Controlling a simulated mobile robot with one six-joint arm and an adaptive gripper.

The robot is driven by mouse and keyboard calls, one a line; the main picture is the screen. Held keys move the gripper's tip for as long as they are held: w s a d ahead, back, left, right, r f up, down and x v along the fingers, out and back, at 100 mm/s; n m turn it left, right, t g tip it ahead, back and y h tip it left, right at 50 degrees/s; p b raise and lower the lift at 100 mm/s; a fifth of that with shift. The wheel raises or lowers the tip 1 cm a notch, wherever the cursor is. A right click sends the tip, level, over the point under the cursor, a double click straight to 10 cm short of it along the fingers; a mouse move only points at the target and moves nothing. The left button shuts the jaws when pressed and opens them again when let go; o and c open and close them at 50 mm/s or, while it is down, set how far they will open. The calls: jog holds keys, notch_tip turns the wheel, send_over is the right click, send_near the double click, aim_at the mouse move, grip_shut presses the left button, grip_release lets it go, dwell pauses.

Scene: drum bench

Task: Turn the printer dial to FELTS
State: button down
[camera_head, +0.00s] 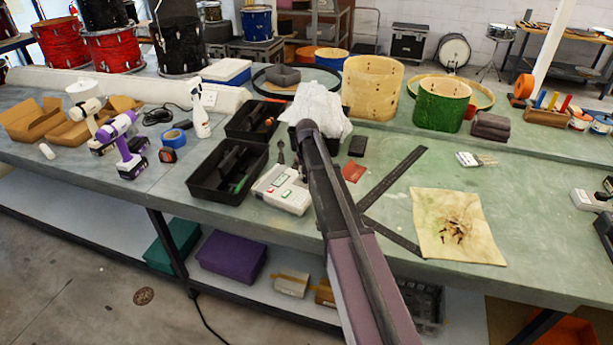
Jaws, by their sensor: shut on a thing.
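A pale grey-white boxy device with small green and red marks on top (276,192), which looks like the printer, sits near the bench's front edge, left of my arm. No dial or FELTS lettering can be made out on it at this size.
Black trays (213,183) stand left of the device. A white crumpled cloth (320,103) lies behind the arm. A dark metal square (391,178) and a stained cloth (455,226) lie right. Another pale device (588,201) is at the right edge. Bare bench shows around the stained cloth.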

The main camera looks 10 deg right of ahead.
jog(key=n, duration=0.6)
jog(key=shift+n, duration=0.3)
jog(key=n, duration=0.6)
dwell(0.3)
jog(key=shift+c, duration=1.7)
grip_release()
jog(key=shift+m, duration=0.4)
